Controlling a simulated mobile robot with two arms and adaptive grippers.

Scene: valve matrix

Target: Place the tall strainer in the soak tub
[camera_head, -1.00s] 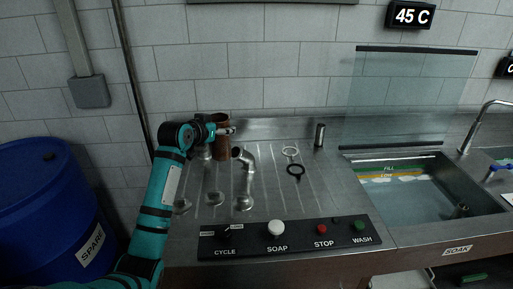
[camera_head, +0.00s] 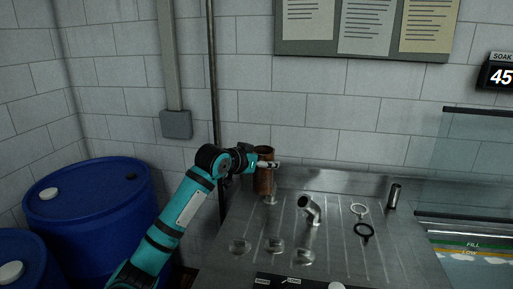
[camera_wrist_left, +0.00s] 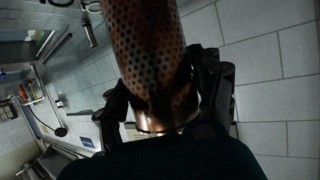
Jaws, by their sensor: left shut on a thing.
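The tall strainer, a brown perforated metal cylinder, stands out above the back left of the steel counter in the head view (camera_head: 264,178). It fills the upper middle of the left wrist view (camera_wrist_left: 146,50). My left gripper (camera_head: 268,165) is shut on it, with a finger on each side in the left wrist view (camera_wrist_left: 163,105). The soak tub (camera_head: 470,256) shows only in part at the right edge of the head view, with FILL and LOW marks on its inner wall. My right gripper is not in view.
The ribbed counter (camera_head: 340,245) holds a bent pipe fitting (camera_head: 310,207), two rings (camera_head: 362,220), a small dark cylinder (camera_head: 393,196) and several clear discs. A glass panel (camera_head: 480,160) stands behind the tub. Blue drums (camera_head: 95,205) stand at left. A control panel lies in front.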

